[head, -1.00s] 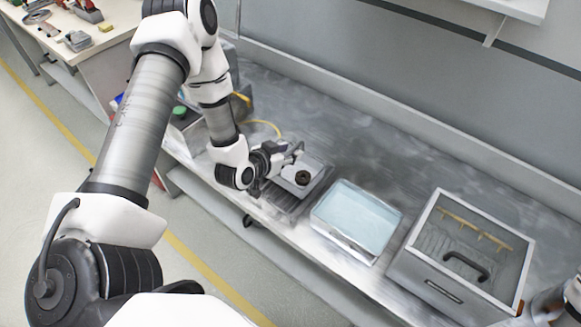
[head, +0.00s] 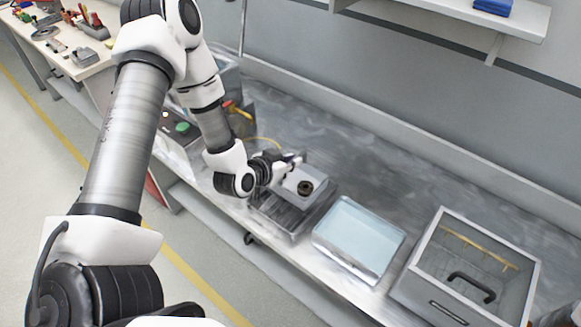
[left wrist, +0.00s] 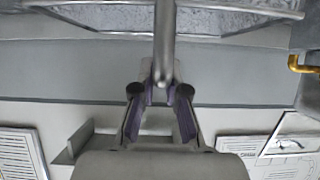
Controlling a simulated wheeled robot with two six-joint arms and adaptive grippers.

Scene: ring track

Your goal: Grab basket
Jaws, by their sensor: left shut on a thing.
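My left gripper (head: 292,162) is at the small grey basket (head: 313,175) on the bench, which has a dark round part (head: 305,188) in its middle. The left wrist view shows my left gripper (left wrist: 160,92) with its two fingers closed around a thin metal bar (left wrist: 164,45), which looks like the basket's handle. The bar runs up to a metal rim (left wrist: 110,27) at the top of that view. In the head view the fingertips are small and the grip is partly hidden. My right gripper is not in view.
The basket is over a dark ribbed tray (head: 285,219). To its right stand a basin of pale blue liquid (head: 357,238) and a grey box with a black handle (head: 472,287). A shelf (head: 450,20) overhangs the back. Bare bench lies behind the basin.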

